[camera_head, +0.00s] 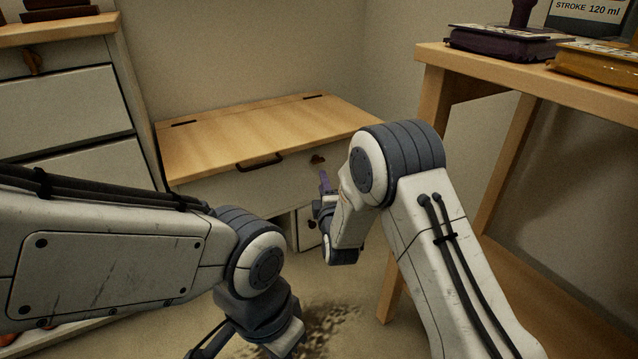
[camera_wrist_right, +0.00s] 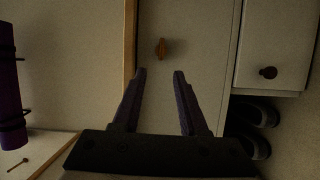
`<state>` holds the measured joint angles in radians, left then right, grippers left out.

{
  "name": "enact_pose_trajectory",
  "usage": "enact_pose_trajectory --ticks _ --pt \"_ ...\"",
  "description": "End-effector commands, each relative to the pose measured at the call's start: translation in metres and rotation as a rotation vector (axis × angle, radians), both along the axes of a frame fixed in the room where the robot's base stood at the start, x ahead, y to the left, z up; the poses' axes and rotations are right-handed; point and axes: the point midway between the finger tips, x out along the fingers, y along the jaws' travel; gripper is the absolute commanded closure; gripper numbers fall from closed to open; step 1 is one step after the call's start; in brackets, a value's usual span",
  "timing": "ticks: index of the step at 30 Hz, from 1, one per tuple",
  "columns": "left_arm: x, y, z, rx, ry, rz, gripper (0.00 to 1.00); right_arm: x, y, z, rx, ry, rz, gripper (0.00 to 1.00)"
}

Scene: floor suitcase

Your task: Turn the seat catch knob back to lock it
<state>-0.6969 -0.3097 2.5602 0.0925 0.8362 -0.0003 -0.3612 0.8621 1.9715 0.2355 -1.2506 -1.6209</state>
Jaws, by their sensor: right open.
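The seat bench has a pale wooden lid (camera_head: 270,125) that lies closed, with a dark bar handle on its front edge. The seat catch knob (camera_head: 317,159) is a small brown knob on the bench's pale front, below the lid. It also shows in the right wrist view as an orange-brown knob (camera_wrist_right: 162,48), its long side along the lid's edge. My right gripper (camera_wrist_right: 159,73) is open, its fingers apart and empty, with the knob just beyond and between the tips. In the head view the right gripper (camera_head: 324,180) is partly hidden by my arm. My left gripper is mostly cut off at the bottom.
A drawer with a dark knob (camera_wrist_right: 268,72) and dark shoes (camera_wrist_right: 255,115) lie beside the panel in the wrist view. A purple roll (camera_wrist_right: 9,90) is at its left. A wooden table (camera_head: 430,60) stands right, a drawer cabinet (camera_head: 65,108) left.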

Motion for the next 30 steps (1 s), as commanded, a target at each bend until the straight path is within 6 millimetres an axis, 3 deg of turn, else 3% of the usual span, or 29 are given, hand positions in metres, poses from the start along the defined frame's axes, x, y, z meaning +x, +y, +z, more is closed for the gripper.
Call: enact_pose_trajectory --ticks 1,8,21,30 --pt "0.000 0.000 -0.007 -0.001 -0.001 0.000 1.00 0.001 -0.002 -0.007 -0.009 -0.013 -0.004 0.57" --pt "0.000 0.000 -0.020 -0.001 -0.001 0.000 1.00 0.020 -0.001 -0.009 -0.017 -0.028 -0.009 0.57" --pt "0.000 0.000 -0.065 -0.001 -0.001 0.000 1.00 0.092 0.009 -0.009 -0.017 -0.025 -0.008 0.57" --pt "0.000 0.000 -0.070 0.000 0.000 0.000 1.00 0.106 0.011 -0.006 -0.017 -0.022 -0.007 0.57"
